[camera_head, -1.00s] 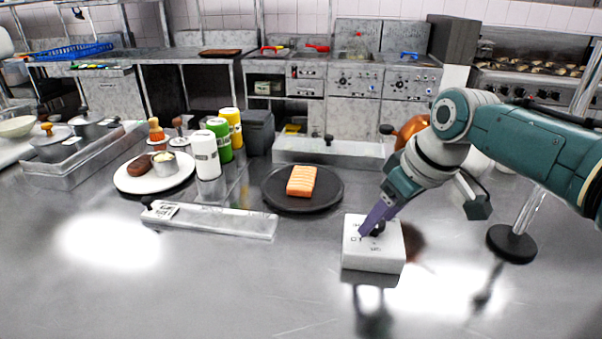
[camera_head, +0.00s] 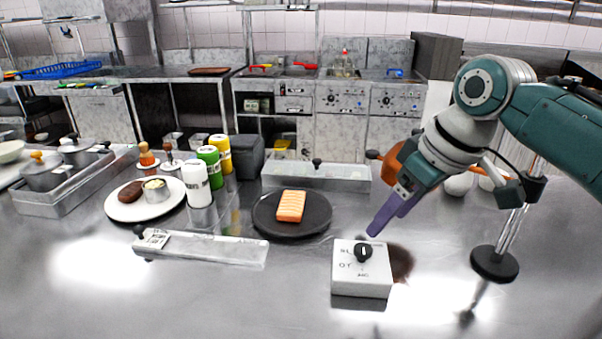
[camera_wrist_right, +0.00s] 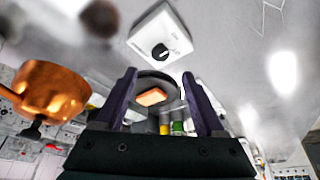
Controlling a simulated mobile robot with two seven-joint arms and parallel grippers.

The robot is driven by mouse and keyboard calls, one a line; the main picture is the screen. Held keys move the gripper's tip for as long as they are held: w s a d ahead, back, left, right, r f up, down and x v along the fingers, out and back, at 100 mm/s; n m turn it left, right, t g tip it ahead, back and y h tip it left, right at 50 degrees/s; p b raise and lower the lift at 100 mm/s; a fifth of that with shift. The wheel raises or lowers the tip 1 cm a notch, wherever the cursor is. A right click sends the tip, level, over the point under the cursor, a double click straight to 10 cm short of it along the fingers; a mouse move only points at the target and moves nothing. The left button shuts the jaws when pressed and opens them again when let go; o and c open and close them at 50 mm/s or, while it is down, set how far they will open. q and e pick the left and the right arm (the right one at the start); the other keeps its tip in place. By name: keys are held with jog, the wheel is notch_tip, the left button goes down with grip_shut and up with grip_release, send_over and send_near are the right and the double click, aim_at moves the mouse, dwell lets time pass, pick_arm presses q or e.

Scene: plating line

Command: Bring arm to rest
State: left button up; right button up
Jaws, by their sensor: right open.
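My right gripper (camera_head: 384,222) is open and empty. It hangs in the air above and just behind a white box with a black knob (camera_head: 361,275), apart from it. In the right wrist view the two purple fingers (camera_wrist_right: 161,100) stand wide apart with nothing between them touching, and the white box (camera_wrist_right: 152,28) shows beyond them. My right arm comes in from the right edge of the head view. My left gripper is not in view.
A dark plate (camera_head: 262,222) with a salmon piece (camera_head: 290,206) lies left of the gripper. A copper pan (camera_head: 398,165) stands behind the gripper. A pole on a round black base (camera_head: 494,264) stands to the right. The front counter is mostly clear.

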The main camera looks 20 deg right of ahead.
jog(key=shift+s+r, duration=0.2)
jog(key=shift+r, duration=0.25)
jog(key=s+a+f, duration=0.5)
jog(key=s+a, duration=0.3)
jog(key=s, duration=0.4)
jog(key=s+a+r+m+h, duration=0.1)
jog(key=s+a+r, duration=0.2)
jog(key=s, duration=0.8)
notch_tip(320, 180, up, 36)
jog(key=p, duration=3.6)
jog(key=shift+r+g, duration=0.25)
jog(key=shift+g, duration=0.15)
jog(key=shift+f, duration=0.1)
